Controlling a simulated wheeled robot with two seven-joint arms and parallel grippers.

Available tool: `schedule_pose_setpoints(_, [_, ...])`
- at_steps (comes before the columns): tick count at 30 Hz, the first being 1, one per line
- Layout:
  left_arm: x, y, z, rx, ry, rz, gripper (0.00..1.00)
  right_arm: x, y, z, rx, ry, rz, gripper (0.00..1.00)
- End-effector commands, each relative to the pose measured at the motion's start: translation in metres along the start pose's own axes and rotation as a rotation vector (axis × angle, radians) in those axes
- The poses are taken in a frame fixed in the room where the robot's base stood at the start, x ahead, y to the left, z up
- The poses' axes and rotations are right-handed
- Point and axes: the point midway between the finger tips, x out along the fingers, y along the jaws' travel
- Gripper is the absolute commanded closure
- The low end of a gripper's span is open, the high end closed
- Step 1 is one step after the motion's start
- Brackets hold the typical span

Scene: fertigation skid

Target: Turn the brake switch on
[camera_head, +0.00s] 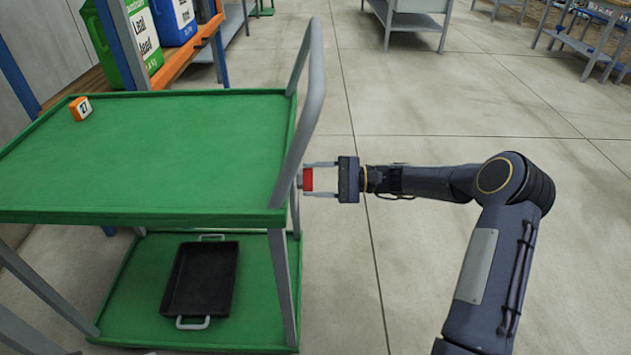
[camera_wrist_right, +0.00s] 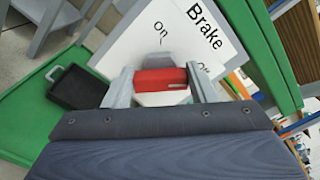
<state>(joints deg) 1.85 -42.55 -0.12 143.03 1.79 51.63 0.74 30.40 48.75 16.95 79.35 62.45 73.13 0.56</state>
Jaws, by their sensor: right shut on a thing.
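The green cart (camera_head: 150,150) stands at the left in the head view. The red brake switch (camera_head: 308,180) is at the cart's right side, below the grey handle. My right gripper (camera_head: 310,179) comes from the right and is shut on the switch, one finger on each side. In the right wrist view the red switch (camera_wrist_right: 160,79) lies between the fingers, in front of a white plate (camera_wrist_right: 160,35) lettered "Brake" and "on". A second label is partly hidden by a finger. The switch's exact setting cannot be told. My left gripper is not in view.
The cart's grey handle (camera_head: 308,110) rises close to my right gripper. A black tray (camera_head: 200,280) lies on the lower shelf, and a small orange box (camera_head: 80,108) on the top. The floor (camera_head: 420,110) to the right is clear.

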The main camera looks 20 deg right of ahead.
Motion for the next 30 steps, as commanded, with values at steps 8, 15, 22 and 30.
schedule_pose_setpoints(8, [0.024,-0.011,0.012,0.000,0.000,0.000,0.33,-0.001,0.006,-0.004,-0.225,0.001,0.000,0.71])
schedule_pose_setpoints(15, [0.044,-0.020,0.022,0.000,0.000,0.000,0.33,-0.001,0.008,-0.004,-0.456,0.000,0.000,0.71])
schedule_pose_setpoints(22, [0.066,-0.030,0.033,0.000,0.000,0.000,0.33,-0.001,0.010,-0.006,-0.675,0.001,0.000,0.71])
schedule_pose_setpoints(30, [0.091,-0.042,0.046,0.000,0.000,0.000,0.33,-0.001,0.011,-0.007,-0.931,0.001,0.001,0.71])
